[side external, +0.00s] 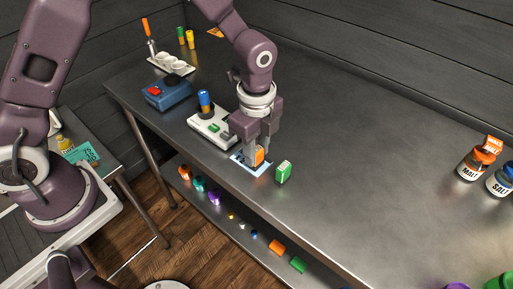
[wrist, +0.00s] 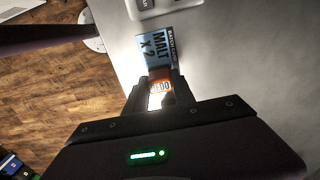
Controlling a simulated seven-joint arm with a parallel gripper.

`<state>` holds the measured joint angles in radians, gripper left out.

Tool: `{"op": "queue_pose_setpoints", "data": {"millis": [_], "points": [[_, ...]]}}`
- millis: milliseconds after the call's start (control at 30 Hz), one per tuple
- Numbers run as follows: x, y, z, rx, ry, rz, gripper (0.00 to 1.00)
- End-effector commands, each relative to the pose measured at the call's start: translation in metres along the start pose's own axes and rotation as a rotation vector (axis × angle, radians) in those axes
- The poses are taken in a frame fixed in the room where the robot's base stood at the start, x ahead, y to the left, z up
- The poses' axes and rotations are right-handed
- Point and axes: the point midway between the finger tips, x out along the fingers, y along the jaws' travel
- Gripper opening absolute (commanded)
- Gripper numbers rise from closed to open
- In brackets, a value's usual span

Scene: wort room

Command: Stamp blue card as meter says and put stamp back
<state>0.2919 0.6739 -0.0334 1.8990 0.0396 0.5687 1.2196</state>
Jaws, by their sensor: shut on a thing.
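My gripper (side external: 256,146) is shut on an orange stamp (side external: 259,155) and holds it upright at the blue card (side external: 238,158). Whether the stamp touches the card, I cannot tell. In the wrist view the orange stamp (wrist: 160,86) sits between my fingers, with partly hidden lettering on its top. A green stamp (side external: 283,172) stands on the bench just right of the card.
A blue box (side external: 166,92) with a red button and a white tray (side external: 171,64) with round cups stand further back. A malt jar (side external: 476,160) and salt jar (side external: 501,180) stand at right. A lower shelf holds several small coloured things. The bench's middle right is clear.

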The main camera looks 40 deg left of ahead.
Motion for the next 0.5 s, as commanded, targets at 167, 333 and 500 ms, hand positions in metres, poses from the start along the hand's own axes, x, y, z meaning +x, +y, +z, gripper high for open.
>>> {"op": "queue_pose_setpoints", "data": {"millis": [167, 333, 500], "points": [[0.000, 0.000, 0.000, 0.000, 0.000, 0.001, 0.04], [-0.005, 0.000, 0.000, 0.000, 0.000, 0.000, 0.04], [-0.023, 0.000, 0.000, 0.000, 0.001, -0.001, 0.04]]}}
